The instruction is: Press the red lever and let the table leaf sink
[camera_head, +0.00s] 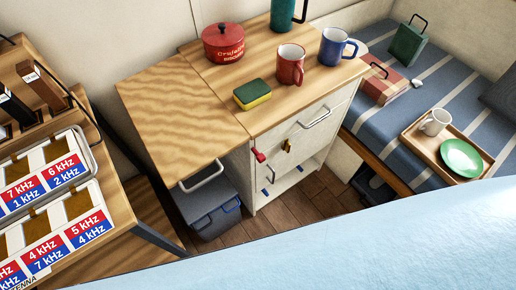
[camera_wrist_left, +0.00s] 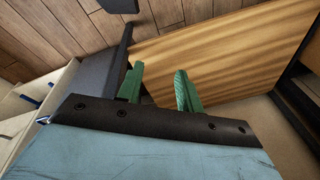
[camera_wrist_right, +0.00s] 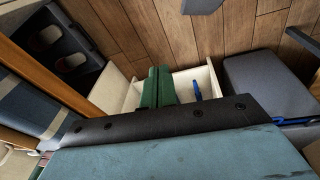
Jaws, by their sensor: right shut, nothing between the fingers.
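The red lever (camera_head: 258,155) sticks out from the front of the white cabinet (camera_head: 310,125), just under its wooden top. The table leaf (camera_head: 165,110) is raised, level with the top and joined to its left edge. My left gripper (camera_wrist_left: 159,72) is open and empty in the left wrist view. My right gripper (camera_wrist_right: 159,69) is shut and empty in the right wrist view, low in front of the white cabinet's open bottom shelf (camera_wrist_right: 203,77). Neither gripper shows in the head view. The lever does not show in either wrist view.
A red pot (camera_head: 223,42), yellow-green sponge (camera_head: 252,94), red mug (camera_head: 290,64) and blue mug (camera_head: 335,47) stand on the top. A grey box (camera_head: 208,205) sits under the leaf.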

